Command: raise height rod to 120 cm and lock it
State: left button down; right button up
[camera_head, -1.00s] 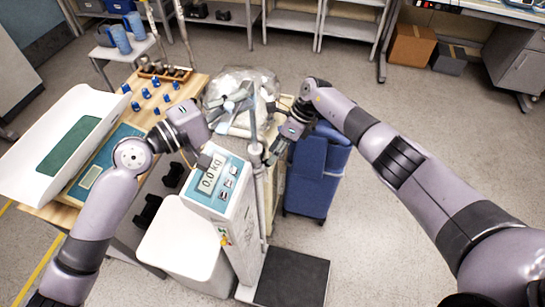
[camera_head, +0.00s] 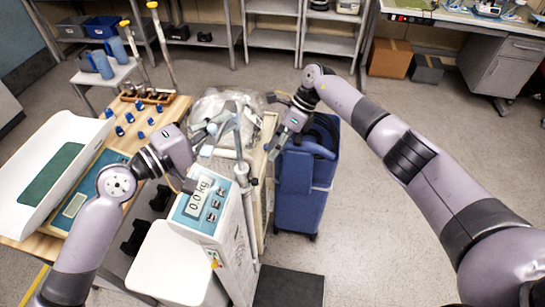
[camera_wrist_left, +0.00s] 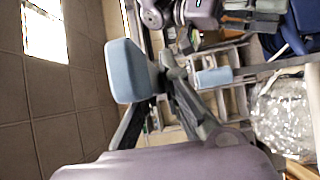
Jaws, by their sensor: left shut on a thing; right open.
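The weighing scale (camera_head: 200,204) stands upright in the middle of the head view, its display reading 0.0 kg. The height rod (camera_head: 255,215) rises beside its column, with a collar partway up and grey and light blue parts near its top. My left gripper (camera_head: 200,168) is shut at the upper part of the height rod, above the display; the exact contact is hard to make out. In the left wrist view a light blue pad (camera_wrist_left: 130,70) shows near the dark finger links. My right gripper (camera_head: 272,148) is open, just right of the rod and apart from it.
A wooden table (camera_head: 75,125) with a white baby scale (camera_head: 20,165) and small blue pieces is at the left. A white chair-like seat (camera_head: 160,262) stands beside the scale.

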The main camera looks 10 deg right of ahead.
aim_at(255, 182)
jog(key=s+d+f+n+t+y, duration=0.1)
jog(key=s+d+f+t+y, duration=0.25)
jog(key=f+y, duration=0.2)
jog(key=s+d+f+n+t+y, duration=0.1)
jog(key=s+d+f+t+y, duration=0.25)
jog(key=f+t+y, duration=0.2)
jog(key=x, duration=1.1)
jog(key=shift+s+a+f+h, duration=0.2)
jog(key=shift+a+f+h, duration=0.1)
jog(key=shift+a+f, duration=0.35)
jog(key=shift+d, duration=0.1)
grip_shut()
